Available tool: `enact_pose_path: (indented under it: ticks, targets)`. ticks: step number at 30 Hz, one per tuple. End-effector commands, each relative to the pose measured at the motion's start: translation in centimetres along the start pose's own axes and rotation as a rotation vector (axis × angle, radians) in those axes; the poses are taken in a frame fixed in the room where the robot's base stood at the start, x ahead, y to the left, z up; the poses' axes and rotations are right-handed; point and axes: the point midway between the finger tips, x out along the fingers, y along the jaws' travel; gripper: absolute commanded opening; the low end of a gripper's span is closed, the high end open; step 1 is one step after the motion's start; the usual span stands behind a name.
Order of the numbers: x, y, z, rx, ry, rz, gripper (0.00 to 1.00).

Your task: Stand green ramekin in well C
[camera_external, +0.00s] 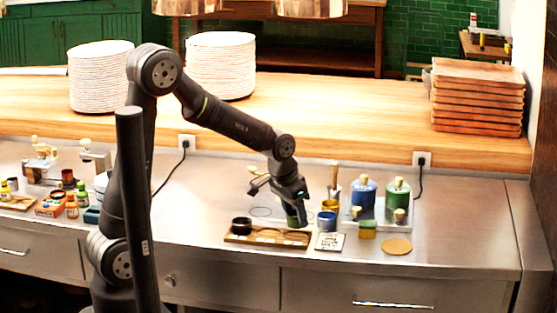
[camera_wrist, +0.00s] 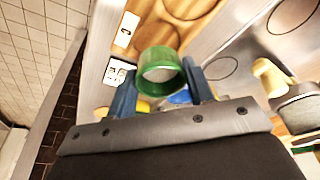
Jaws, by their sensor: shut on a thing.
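The green ramekin (camera_wrist: 160,72) is between the two blue fingers of my gripper (camera_wrist: 160,88) in the wrist view, with its round rim facing the camera. In the external view my gripper (camera_external: 292,214) points down over the right part of the wooden well board (camera_external: 263,241), and the ramekin is mostly hidden by the fingers. The board also shows at the top of the wrist view (camera_wrist: 203,12), beyond the ramekin. A black ramekin (camera_external: 241,226) stands at the board's left end. Which well is C cannot be read.
Right of the board are a blue ramekin (camera_external: 327,222), a yellow cup (camera_external: 331,205), a printed card (camera_external: 330,242), a green-yellow block (camera_external: 367,229) and a cork disc (camera_external: 397,246). Blue (camera_external: 363,195) and green (camera_external: 398,194) jars stand behind.

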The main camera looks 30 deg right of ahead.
Motion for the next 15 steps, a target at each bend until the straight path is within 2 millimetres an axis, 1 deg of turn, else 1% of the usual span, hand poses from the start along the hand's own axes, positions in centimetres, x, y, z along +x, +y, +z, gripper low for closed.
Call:
enact_pose_path:
  ticks: [3, 6, 15]
  targets:
    - [1.8, 0.0, 0.6, 0.0, -0.004, 0.0, 0.2]
    - [3.1, 0.0, 0.9, 0.0, -0.003, 0.0, 0.2]
    - [3.3, 0.1, 1.0, -0.001, -0.001, 0.0, 0.2]
